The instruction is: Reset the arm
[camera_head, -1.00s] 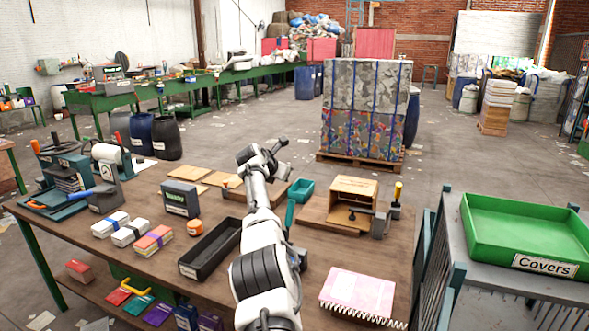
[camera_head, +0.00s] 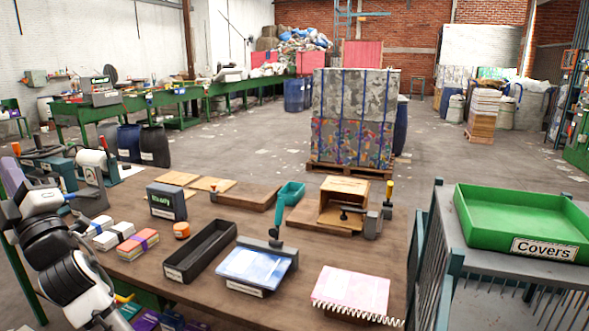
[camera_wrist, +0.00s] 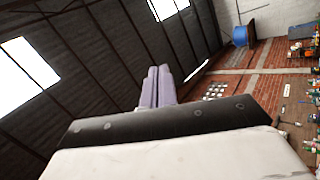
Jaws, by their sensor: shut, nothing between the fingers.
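My white and black arm is folded at the left edge of the head view, beside the wooden table (camera_head: 300,247). In the wrist view my gripper (camera_wrist: 155,72) has its two pale purple fingers pressed together, with nothing between them. The fingers point up toward the dark roof and its bright skylights.
The table holds a pink spiral notebook (camera_head: 352,290), a blue pad under a teal-handled clamp (camera_head: 253,268), a long black tray (camera_head: 201,252), a wooden box (camera_head: 343,201) and several card stacks. A green Covers tray (camera_head: 520,220) stands right.

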